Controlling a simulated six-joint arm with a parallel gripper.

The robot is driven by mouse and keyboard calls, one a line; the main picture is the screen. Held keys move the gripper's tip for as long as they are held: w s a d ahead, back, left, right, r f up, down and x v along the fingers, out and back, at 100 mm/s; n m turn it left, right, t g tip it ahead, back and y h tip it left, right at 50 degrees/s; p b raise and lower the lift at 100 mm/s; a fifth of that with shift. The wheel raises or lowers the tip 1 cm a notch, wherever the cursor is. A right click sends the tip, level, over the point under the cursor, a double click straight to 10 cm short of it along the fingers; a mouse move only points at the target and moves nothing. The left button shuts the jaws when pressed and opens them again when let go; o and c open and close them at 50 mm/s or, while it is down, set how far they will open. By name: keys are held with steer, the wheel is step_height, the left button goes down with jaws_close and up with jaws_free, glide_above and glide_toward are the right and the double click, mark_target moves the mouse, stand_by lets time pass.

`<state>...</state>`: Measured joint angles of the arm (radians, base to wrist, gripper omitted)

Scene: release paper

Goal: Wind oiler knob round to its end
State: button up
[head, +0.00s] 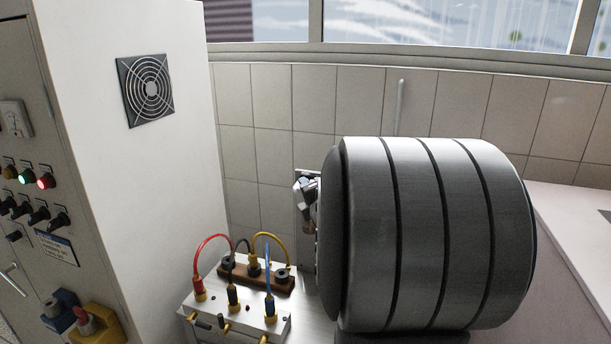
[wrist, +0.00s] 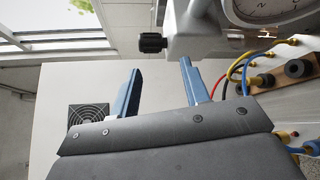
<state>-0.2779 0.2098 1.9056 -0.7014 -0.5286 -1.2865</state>
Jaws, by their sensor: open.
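The oiler knob looks to be the small black ribbed knob (wrist: 152,42) at the top of the wrist view. It sticks out to the left from a grey metal body (wrist: 200,38) that carries a round dial (wrist: 262,10). My gripper (wrist: 160,66) has two blue fingers spread wide with nothing between them. The knob lies beyond the fingertips in the picture, between them sideways, and looks apart from both. In the head view I cannot make out the knob or the gripper.
A terminal box (head: 238,312) with red, black, yellow and blue leads stands on the bench. Its leads show close to the right finger in the wrist view. A white cabinet (head: 130,200) with a fan grille (head: 150,88) stands at left. A tiled wall (head: 270,150) is behind.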

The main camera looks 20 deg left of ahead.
mark_target(307, 176)
steer(key=s+d+r+n+y, duration=0.1)
steer(key=s+d+n+y, duration=0.15)
steer(key=d+n, duration=0.4)
steer(key=s+d+r+n+y, duration=0.1)
steer(key=s+d+n, duration=0.2)
steer(key=n, duration=0.7)
steer(key=shift+g, duration=0.4)
steer(key=x, duration=1.7)
steer(key=shift+w+a+f, duration=0.1)
steer(key=shift+a+f, duration=0.05)
steer(key=shift+f, duration=0.25)
steer(key=shift+c, duration=0.4)
jaws_close()
steer(key=shift+h, duration=0.25)
